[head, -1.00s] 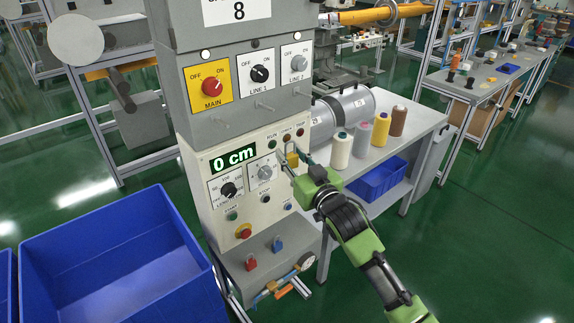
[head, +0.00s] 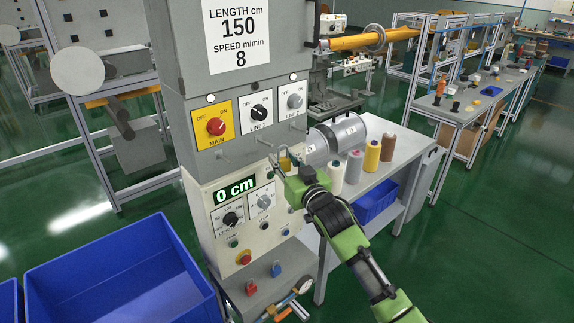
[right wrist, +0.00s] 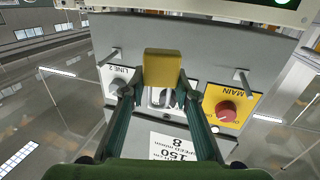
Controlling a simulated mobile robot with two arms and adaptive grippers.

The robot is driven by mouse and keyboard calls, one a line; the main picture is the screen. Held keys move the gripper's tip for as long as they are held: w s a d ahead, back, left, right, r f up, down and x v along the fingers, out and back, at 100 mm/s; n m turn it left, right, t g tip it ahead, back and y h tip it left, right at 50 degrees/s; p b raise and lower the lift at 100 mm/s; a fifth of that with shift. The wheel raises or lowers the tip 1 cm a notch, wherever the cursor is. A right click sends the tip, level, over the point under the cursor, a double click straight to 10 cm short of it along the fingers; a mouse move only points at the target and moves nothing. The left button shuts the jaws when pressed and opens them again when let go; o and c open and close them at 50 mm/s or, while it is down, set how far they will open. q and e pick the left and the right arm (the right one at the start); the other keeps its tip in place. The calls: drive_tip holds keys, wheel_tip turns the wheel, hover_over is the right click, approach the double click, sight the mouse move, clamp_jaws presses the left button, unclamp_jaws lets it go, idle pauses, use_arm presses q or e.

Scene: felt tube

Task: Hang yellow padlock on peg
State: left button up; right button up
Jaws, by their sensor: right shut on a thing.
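My right gripper (head: 284,168) is shut on the yellow padlock (head: 285,162), in front of the grey switch cabinet below its LINE switches. In the right wrist view the padlock (right wrist: 162,68) sits between the two fingertips (right wrist: 158,88), its body facing the camera; its shackle is not clearly visible. One peg (right wrist: 109,57) sticks out of the cabinet left of the padlock in that view, another peg (right wrist: 242,80) to the right. Both pegs appear bare. The padlock hides the panel directly behind it. My left gripper is out of view.
A red padlock (head: 249,288) and a blue padlock (head: 276,269) are low on the cabinet. A bench with thread cones (head: 372,157) stands at right, a blue bin (head: 120,272) at lower left.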

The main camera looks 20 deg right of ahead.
sight(262, 145)
drive_tip(key=shift+w+a+f+b, duration=0.2)
drive_tip(key=shift+w+a+b, duration=0.2)
drive_tip(key=shift+w+b, duration=0.5)
drive_tip(key=shift+w+a+f+b, duration=0.2)
drive_tip(key=shift+w+a+b, duration=0.3)
drive_tip(key=shift+w, duration=0.75)
drive_tip(key=shift+w+a+f+b, duration=0.2)
drive_tip(key=shift+w+a+b, duration=0.1)
drive_tip(key=shift+w+b, duration=0.65)
drive_tip(key=shift+w, duration=0.15)
drive_tip(key=o, duration=1.2)
drive_tip(key=shift+f, duration=0.1)
